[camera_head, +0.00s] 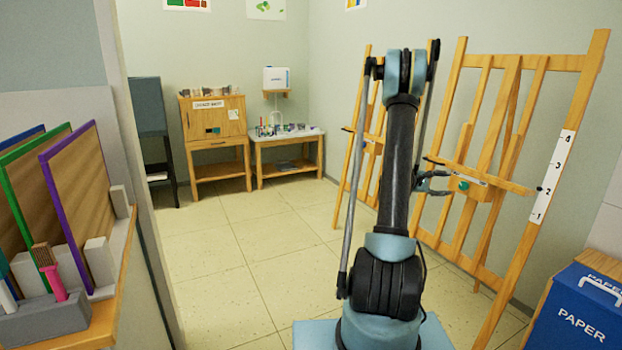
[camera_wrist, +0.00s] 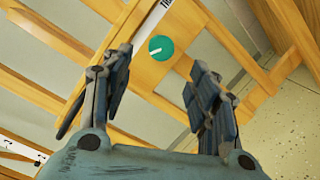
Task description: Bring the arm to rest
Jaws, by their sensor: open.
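My arm stands upright in the middle of the head view, and my gripper (camera_head: 436,183) shows to the right of it, in front of the wooden easel (camera_head: 452,230). In the wrist view my gripper (camera_wrist: 160,92) is open, with its two dark fingers spread apart and nothing between them. Beyond the fingers is the easel's wood with a round green knob (camera_wrist: 160,48), which also shows in the head view (camera_head: 463,185). I cannot tell how far the fingertips are from the easel.
A blue paper box (camera_head: 578,312) stands at the lower right. Framed panels (camera_head: 80,205) and brushes in a grey holder (camera_head: 45,322) are on a ledge at the left. A wooden cabinet (camera_head: 213,118) and a small table (camera_head: 289,140) stand at the back. The tiled floor (camera_head: 215,255) at left centre is clear.

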